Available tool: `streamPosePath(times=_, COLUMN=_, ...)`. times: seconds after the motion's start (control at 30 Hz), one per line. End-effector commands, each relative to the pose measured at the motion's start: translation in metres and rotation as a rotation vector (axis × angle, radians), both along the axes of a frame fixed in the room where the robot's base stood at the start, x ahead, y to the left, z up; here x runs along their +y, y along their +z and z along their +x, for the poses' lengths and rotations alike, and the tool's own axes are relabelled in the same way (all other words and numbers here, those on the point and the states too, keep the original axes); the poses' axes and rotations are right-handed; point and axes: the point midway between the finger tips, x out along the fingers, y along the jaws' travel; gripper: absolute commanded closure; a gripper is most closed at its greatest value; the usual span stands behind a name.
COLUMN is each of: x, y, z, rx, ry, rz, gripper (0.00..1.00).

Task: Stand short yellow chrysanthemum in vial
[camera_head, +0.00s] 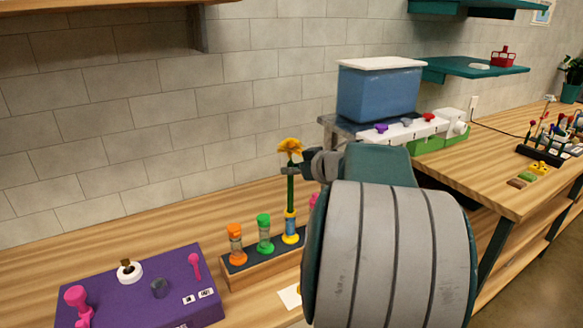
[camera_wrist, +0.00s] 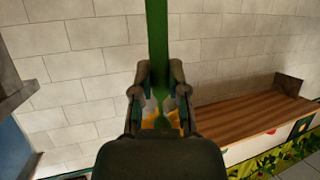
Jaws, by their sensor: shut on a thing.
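The yellow chrysanthemum (camera_head: 289,147) is upright in the head view, with its green stem (camera_head: 290,196) running down to the mouth of a yellow-topped vial (camera_head: 290,228). I cannot tell whether the stem's lower end is inside the vial or just above it. My gripper (camera_head: 291,169) is shut on the flower just under its head. In the wrist view the green stem (camera_wrist: 157,45) passes between my fingers (camera_wrist: 158,92), and orange-yellow petals (camera_wrist: 150,122) show partly behind them.
The vial stands in a wooden rack (camera_head: 262,270) beside green (camera_head: 264,233) and orange (camera_head: 236,245) vials. A pink thing (camera_head: 314,201) is mostly hidden by my arm. A purple board (camera_head: 135,290) lies left; a blue bin (camera_head: 379,94) stands behind, right.

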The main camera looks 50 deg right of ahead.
Motion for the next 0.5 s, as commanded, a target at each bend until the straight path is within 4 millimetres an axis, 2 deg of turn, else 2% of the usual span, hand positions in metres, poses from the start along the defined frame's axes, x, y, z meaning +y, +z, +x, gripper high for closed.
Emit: streamPosePath(times=0.5, x=-0.0001, y=-0.0113, z=0.0001, rx=0.0, ry=0.0, rz=0.0, gripper=1.0)
